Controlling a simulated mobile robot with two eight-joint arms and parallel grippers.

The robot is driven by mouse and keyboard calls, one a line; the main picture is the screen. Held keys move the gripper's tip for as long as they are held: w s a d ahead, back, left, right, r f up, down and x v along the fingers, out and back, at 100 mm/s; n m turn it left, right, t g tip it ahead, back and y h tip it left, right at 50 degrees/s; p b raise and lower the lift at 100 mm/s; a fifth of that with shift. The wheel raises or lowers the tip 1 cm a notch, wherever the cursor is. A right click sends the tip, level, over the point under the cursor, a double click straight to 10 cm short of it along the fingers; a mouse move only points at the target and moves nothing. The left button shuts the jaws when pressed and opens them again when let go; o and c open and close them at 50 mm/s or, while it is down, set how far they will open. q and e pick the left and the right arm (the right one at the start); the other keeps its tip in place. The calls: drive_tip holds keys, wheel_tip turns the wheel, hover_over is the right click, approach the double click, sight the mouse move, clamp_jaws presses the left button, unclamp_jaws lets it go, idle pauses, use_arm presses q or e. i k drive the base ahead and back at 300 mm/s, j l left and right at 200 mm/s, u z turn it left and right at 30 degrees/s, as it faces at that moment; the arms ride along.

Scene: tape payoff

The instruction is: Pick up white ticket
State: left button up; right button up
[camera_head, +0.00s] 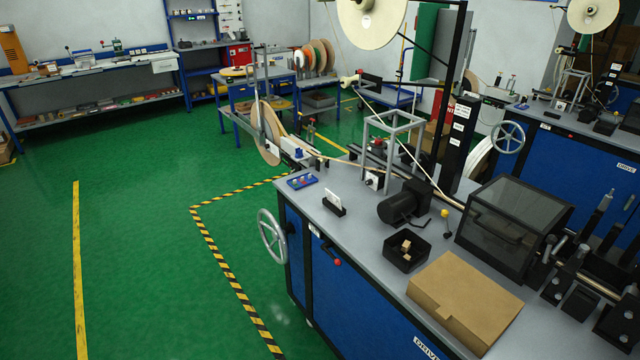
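The white ticket (333,197) stands upright in a small black holder (334,207) on the grey top of the blue machine bench, near its left end. Its lower edge is hidden in the holder. Neither of my grippers is in view.
A blue button panel (302,180) lies behind the ticket. A black motor (404,203), a black bin (407,251) with small brown blocks, and a cardboard box (465,299) are to its right. A handwheel (271,235) juts from the bench's left side. Green floor at left is open.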

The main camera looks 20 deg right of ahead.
sight(335, 201)
drive_tip(key=i+j+z, duration=0.1)
drive_tip(key=i+z, duration=0.3)
drive_tip(key=i+j+z, duration=0.3)
drive_tip(key=i+z, duration=0.15)
drive_tip(key=i+j+z, duration=1.1)
drive_tip(key=j+z, duration=0.15)
drive_tip(key=j, duration=0.4)
